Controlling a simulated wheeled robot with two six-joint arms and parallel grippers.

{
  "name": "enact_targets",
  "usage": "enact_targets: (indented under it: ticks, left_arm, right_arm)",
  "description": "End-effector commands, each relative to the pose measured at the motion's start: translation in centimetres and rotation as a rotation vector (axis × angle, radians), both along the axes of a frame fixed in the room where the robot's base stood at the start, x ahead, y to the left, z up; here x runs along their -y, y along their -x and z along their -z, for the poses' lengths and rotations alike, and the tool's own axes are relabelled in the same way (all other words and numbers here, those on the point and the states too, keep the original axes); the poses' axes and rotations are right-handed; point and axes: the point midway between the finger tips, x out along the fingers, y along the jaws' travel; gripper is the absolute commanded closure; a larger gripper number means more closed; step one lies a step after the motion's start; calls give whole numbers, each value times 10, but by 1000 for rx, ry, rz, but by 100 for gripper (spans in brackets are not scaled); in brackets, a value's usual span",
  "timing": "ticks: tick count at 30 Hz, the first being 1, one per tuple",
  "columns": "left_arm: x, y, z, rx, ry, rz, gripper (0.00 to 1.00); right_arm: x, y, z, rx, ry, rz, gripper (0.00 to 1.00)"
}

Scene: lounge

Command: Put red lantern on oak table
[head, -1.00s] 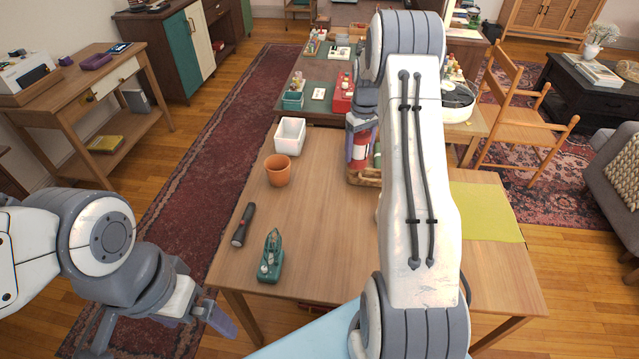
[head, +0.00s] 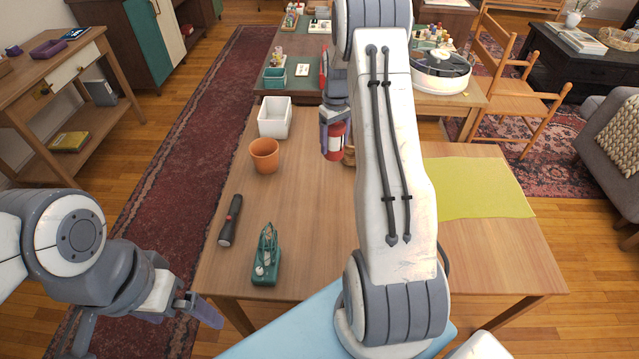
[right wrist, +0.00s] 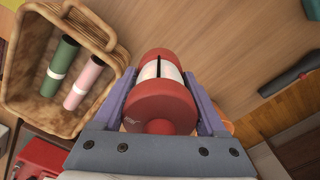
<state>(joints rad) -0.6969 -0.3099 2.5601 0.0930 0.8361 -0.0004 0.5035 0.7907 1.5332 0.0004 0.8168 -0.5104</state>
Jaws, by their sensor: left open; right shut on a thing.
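The red lantern (head: 336,142), a red cylinder with a pale band, is in my right gripper (head: 334,125). In the right wrist view the gripper (right wrist: 160,112) has a finger on each side of the lantern (right wrist: 163,100). The lantern is beside a wicker basket (right wrist: 20,95) and over the light wooden table (head: 310,215), which I take as the oak table. A gap under the lantern cannot be judged surely. My left gripper (head: 200,308) is open and empty, off the table's near left corner.
The table also bears a white bin (head: 275,120), a terracotta pot (head: 264,155), a flashlight (head: 231,220), a green tool (head: 266,258) and a yellow mat (head: 475,188). The basket holds a green roll (right wrist: 63,62) and a pink roll (right wrist: 84,82). Bare wood shows at the table's middle.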

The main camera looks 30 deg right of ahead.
Motion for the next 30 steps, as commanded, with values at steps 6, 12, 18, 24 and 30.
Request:
enact_targets:
  ticks: [6,12,18,24,30]
  left_arm:
    - [0,0,-7,0,0,0,0]
    - [0,0,-11,0,0,0,0]
    - [0,0,-12,0,0,0,0]
    - [0,0,-15,0,0,0,0]
    - [0,0,-15,0,0,0,0]
  right_arm:
    - [-47,27,28,-4,-2,-6,100]
    - [-76,43,50,-2,-1,-5,100]
    - [-83,49,62,-3,-1,-3,100]
    - [-83,48,90,-2,-1,-2,100]
    - [-82,47,96,2,1,-2,100]
